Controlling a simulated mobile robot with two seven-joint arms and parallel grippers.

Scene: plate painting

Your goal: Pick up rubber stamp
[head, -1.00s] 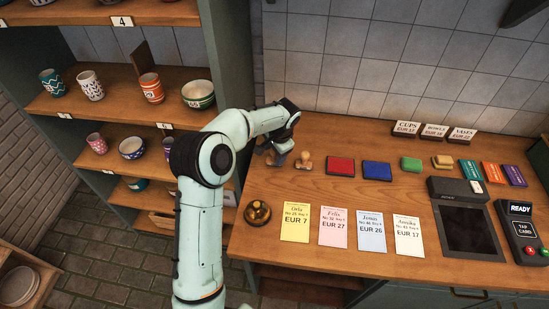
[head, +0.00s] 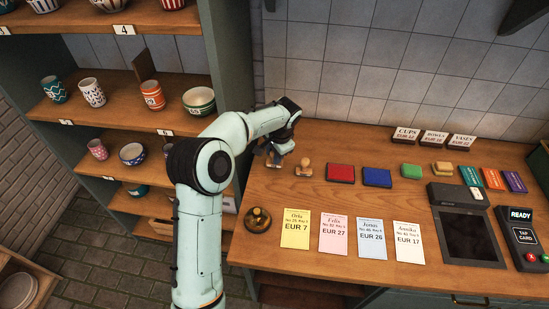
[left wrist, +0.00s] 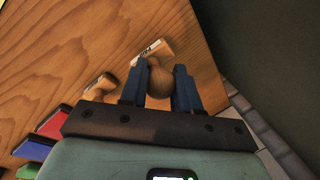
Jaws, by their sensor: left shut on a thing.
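A wooden rubber stamp with a round knob (left wrist: 160,82) is between the fingers of my left gripper (head: 274,150), at the back left of the counter. In the left wrist view, the two blue fingers (left wrist: 160,92) are shut on the knob, and the stamp's pale labelled base shows beyond it. In the head view the gripper partly hides this stamp; a small gap under it is hard to judge. A second wooden stamp (head: 304,168) stands upright just to the right. It also shows in the left wrist view (left wrist: 99,86). My right gripper is not in view.
Red (head: 341,173) and blue (head: 376,177) ink pads lie to the right. A brass bell (head: 257,219) and several price cards (head: 337,234) are in front. A shelf of pottery (head: 110,120) stands left, beyond the counter's left edge.

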